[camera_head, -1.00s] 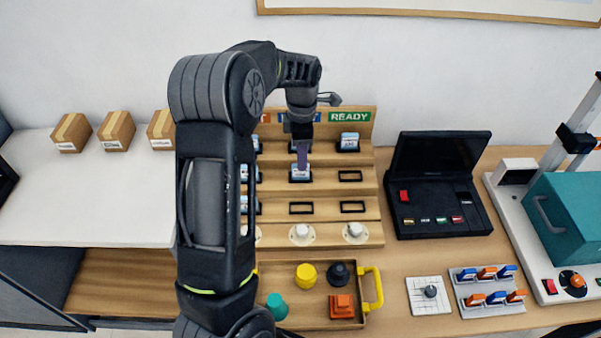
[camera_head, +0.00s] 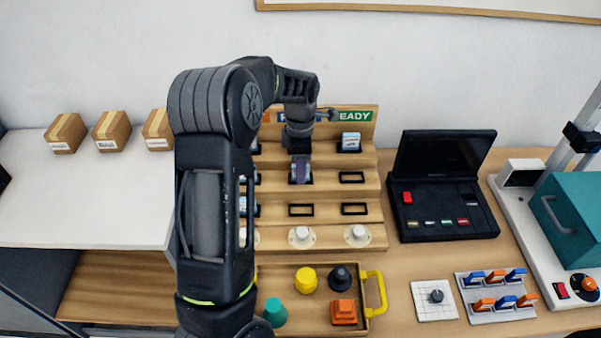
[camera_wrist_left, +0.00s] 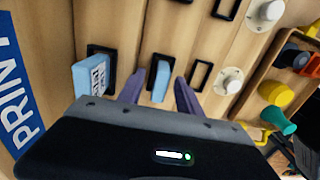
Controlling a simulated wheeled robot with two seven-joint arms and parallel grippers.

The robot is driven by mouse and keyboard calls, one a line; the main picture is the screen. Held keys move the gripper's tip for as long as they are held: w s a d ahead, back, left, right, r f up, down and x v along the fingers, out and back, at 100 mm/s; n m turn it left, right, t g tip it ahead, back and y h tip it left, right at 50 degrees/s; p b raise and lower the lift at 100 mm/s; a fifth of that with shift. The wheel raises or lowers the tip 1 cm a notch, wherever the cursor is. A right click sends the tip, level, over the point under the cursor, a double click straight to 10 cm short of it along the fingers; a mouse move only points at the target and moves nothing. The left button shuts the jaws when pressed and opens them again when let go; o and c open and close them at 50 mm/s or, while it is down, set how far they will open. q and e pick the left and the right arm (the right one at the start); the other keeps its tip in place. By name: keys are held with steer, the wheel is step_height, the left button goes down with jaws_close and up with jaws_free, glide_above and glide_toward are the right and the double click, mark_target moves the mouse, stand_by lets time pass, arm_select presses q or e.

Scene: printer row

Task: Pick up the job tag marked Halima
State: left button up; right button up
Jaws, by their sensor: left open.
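A light blue job tag (camera_wrist_left: 159,82) stands in a black-framed slot of the stepped wooden rack. My left gripper (camera_wrist_left: 158,95) is open, with one purple finger on each side of this tag. In the head view, my left gripper (camera_head: 300,172) is over the rack's middle step and hides most of the tag. Another blue tag (camera_wrist_left: 90,76) with printing stands in the neighbouring slot. A further tag (camera_head: 350,141) stands under the READY sign. The names on the tags are too small or turned to read. My right gripper is not in view.
The rack (camera_head: 372,232) has several empty black-framed slots and white knobs. A tray with a yellow handle (camera_head: 375,291) lies in front. A black open case (camera_head: 440,190) and a teal machine (camera_head: 578,215) stand to the right. Several cardboard boxes (camera_head: 112,131) sit at left.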

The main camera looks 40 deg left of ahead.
arm_select(q)
steer(key=shift+c, duration=0.3)
jaws_close()
stand_by(0.3)
